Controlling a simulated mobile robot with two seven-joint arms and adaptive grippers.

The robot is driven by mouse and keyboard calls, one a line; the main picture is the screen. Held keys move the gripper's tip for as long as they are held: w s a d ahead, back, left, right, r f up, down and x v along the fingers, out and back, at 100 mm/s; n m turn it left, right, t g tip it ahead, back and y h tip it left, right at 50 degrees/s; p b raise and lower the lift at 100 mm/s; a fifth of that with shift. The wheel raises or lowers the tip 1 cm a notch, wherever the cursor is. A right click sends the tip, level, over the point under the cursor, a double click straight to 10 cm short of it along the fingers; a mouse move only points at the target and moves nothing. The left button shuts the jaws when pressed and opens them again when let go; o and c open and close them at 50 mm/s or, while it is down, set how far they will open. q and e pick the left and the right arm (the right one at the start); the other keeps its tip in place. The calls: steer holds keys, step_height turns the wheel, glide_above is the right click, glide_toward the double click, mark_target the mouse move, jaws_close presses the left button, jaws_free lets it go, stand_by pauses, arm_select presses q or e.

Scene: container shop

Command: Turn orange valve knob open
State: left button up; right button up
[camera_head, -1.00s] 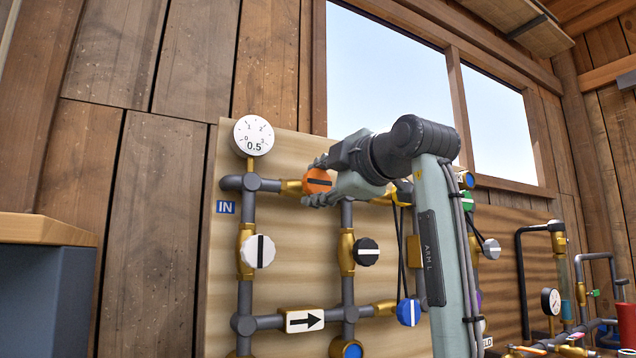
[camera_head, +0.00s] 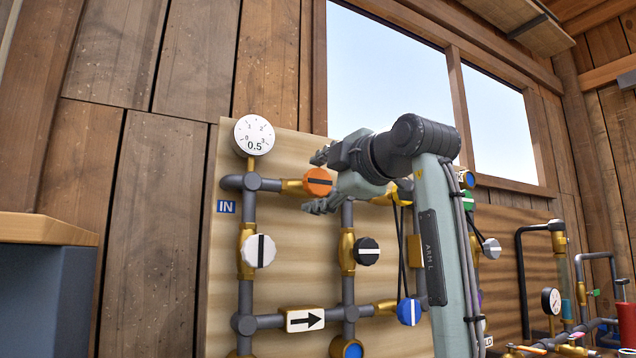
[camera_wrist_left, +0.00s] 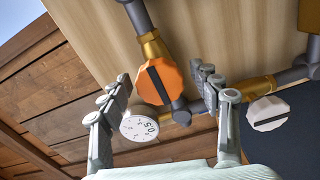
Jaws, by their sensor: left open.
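The orange valve knob (camera_head: 318,182) sits on a brass fitting in the upper pipe of the panel. Its dark bar lies about level in the head view. My left gripper (camera_head: 318,182) is open, with one finger above the knob and one below it, apart from it. In the left wrist view the orange knob (camera_wrist_left: 158,82) shows between the two spread fingers of my left gripper (camera_wrist_left: 165,85). My right gripper is in neither view.
A white gauge (camera_head: 254,135) reading 0.5 stands upper left of the knob. A white knob (camera_head: 258,251), a black knob (camera_head: 367,251) and a blue knob (camera_head: 409,312) are lower on the pipes. A wooden-topped cabinet (camera_head: 45,229) is at the left.

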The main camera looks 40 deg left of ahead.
arm_select(q)
steer(key=v, duration=1.2)
steer(key=shift+f, duration=0.1)
